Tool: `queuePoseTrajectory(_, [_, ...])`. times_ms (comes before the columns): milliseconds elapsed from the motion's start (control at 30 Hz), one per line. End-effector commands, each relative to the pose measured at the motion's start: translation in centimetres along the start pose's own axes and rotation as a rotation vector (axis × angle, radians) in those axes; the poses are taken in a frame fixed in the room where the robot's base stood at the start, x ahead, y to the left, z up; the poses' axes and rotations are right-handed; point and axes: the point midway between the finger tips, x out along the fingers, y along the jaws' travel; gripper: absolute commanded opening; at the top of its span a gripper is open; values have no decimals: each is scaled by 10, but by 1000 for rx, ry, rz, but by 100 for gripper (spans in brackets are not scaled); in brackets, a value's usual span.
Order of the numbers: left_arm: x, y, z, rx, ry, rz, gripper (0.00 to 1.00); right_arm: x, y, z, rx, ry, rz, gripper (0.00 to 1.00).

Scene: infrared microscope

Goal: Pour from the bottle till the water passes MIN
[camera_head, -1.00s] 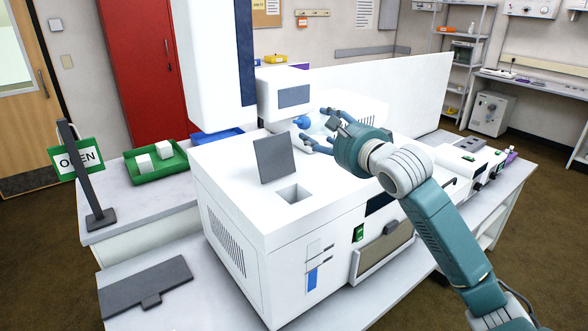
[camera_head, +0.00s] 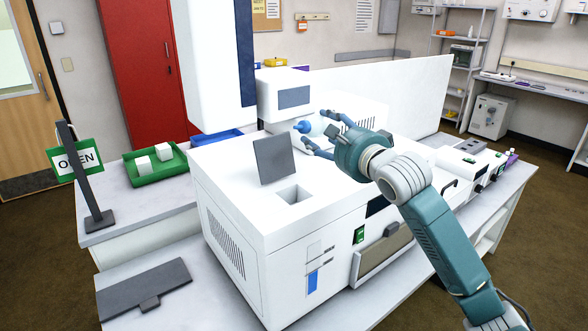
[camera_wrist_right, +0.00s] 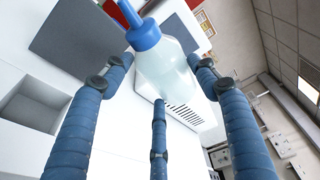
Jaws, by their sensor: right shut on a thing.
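My right gripper (camera_head: 316,128) is shut on a clear bottle (camera_head: 318,128) with a blue cap and spout. The bottle lies tipped nearly level, spout to the left, above the white machine and behind its square opening (camera_head: 293,194). A grey lid (camera_head: 274,159) stands raised behind that opening. In the right wrist view, the bottle (camera_wrist_right: 168,68) sits among the fingers (camera_wrist_right: 160,78), with pale liquid inside. No stream from the spout shows. On the machine's front, a gauge (camera_head: 312,281) has a blue column below two marks; their lettering is too small to read. My left gripper is out of view.
A tall white column (camera_head: 207,65) and a box with a grey screen (camera_head: 293,97) rise close to the bottle. A green tray (camera_head: 155,178) with white blocks, an OPEN sign (camera_head: 76,159) and a dark grey plate (camera_head: 145,288) are at left.

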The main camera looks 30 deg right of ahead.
Motion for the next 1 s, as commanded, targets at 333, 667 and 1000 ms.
queuePoseTrajectory(333, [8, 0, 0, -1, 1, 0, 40, 1, 3, -2, -63, -1, -30, 22])
queuePoseTrajectory(667, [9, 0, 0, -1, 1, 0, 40, 1, 4, -2, -72, -1, -34, 22])
queuePoseTrajectory(1000, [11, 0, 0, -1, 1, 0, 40, 2, 4, -4, -112, 0, -50, 22])
